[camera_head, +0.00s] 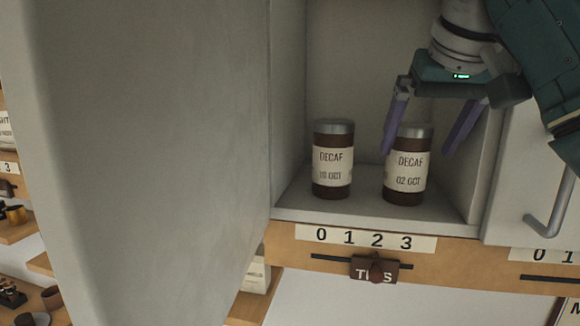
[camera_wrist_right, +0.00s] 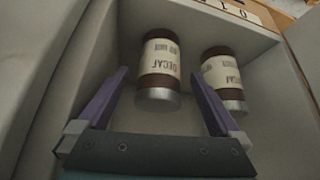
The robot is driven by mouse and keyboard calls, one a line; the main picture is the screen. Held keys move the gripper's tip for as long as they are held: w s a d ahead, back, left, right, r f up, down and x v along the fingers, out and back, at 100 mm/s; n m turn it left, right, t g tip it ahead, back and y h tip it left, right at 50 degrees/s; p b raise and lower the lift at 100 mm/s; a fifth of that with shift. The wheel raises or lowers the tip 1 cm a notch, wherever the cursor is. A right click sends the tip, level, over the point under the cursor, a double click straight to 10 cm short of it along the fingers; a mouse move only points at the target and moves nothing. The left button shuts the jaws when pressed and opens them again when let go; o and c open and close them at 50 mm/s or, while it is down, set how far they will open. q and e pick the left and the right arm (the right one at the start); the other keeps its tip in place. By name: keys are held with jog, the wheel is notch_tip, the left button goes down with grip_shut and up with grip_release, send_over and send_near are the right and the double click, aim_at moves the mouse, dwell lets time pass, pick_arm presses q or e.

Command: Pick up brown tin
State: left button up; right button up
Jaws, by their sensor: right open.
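Two brown tins with silver lids and cream DECAF labels stand upright in an open cabinet compartment. The left tin (camera_head: 333,160) has a date ending in OCT; the right tin (camera_head: 407,165) reads 02 OCT. My right gripper (camera_head: 417,151) is open and empty, with its purple fingers reaching down around the top of the right tin. In the right wrist view, upside down, the right tin (camera_wrist_right: 158,70) appears between the open fingers (camera_wrist_right: 160,74), and the left tin (camera_wrist_right: 223,78) stands outside them, to the right. Contact cannot be told. My left gripper is out of view.
The compartment (camera_head: 300,207) has close side walls, with the right wall near my right gripper. A large open door (camera_head: 160,150) fills the left. A closed door with a handle (camera_head: 550,215) is at right. Below are a numbered strip (camera_head: 365,238) and a brown slider (camera_head: 374,270).

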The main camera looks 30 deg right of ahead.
aim_at(416, 126)
jog(key=shift+w+d, duration=0.4)
jog(key=shift+w, duration=0.3)
jog(key=shift+w+d, duration=0.35)
jog(key=shift+w, duration=0.35)
jog(key=shift+w+d+f, duration=0.1)
jog(key=shift+w+f, duration=0.05)
jog(key=shift+f, duration=0.05)
jog(key=p+x, duration=0.3)
jog(key=x, duration=0.1)
jog(key=shift+w+f, duration=0.1)
jog(key=shift+f, duration=0.15)
jog(key=c, duration=1.5)
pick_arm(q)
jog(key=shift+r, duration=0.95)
pick_arm(e)
jog(key=shift+c, duration=0.3)
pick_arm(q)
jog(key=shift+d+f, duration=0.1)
pick_arm(e)
jog(key=shift+r, duration=0.15)
